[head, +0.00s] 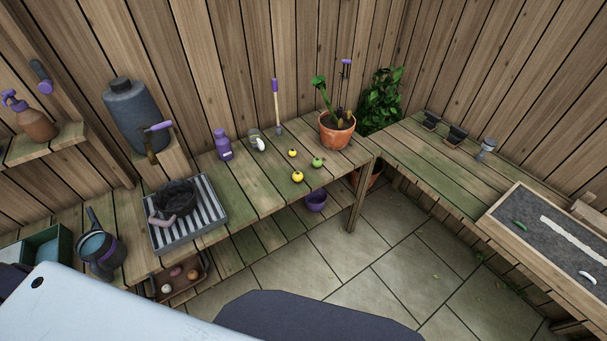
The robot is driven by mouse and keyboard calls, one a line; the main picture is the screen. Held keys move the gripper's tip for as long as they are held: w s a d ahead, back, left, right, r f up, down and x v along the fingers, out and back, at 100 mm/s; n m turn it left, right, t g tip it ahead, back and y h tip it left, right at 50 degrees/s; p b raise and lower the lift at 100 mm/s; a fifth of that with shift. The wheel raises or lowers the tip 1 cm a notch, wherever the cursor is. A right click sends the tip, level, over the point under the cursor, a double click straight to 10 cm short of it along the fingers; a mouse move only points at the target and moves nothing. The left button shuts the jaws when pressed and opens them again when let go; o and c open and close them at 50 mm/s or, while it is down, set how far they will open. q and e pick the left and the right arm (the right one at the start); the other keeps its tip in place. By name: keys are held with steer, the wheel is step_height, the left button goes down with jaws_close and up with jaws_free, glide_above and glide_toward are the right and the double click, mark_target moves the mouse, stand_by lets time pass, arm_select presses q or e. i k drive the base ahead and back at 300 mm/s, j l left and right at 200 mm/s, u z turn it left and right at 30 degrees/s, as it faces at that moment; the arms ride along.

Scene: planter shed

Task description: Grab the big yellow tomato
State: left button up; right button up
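The big yellow tomato (298,176) lies on the wooden bench (258,203), near its front edge. A smaller yellow tomato (292,153) lies behind it, farther from the edge. A green tomato (317,162) lies to the right of the big one. The three tomatoes are apart from each other, and nothing covers the big one. Neither of my grippers shows in the head view.
A potted plant (337,136) stands right of the tomatoes, and a purple bottle (223,145) and a glass jar (256,140) stand left. A striped tray (206,217) holds a dark pot. A stone floor (345,255) lies open before the bench.

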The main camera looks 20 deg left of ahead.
mark_target(298, 177)
steer(key=i+l+u, duration=0.1)
steer(key=l, duration=0.3)
steer(key=i+l+u, duration=0.1)
steer(key=l, duration=0.25)
steer(key=i+l+u, duration=0.15)
steer(key=l, duration=0.25)
steer(key=i+l+u, duration=0.1)
steer(key=l, duration=0.35)
steer(key=i+l+u, duration=0.1)
steer(key=l, duration=0.3)
steer(key=i, duration=0.05)
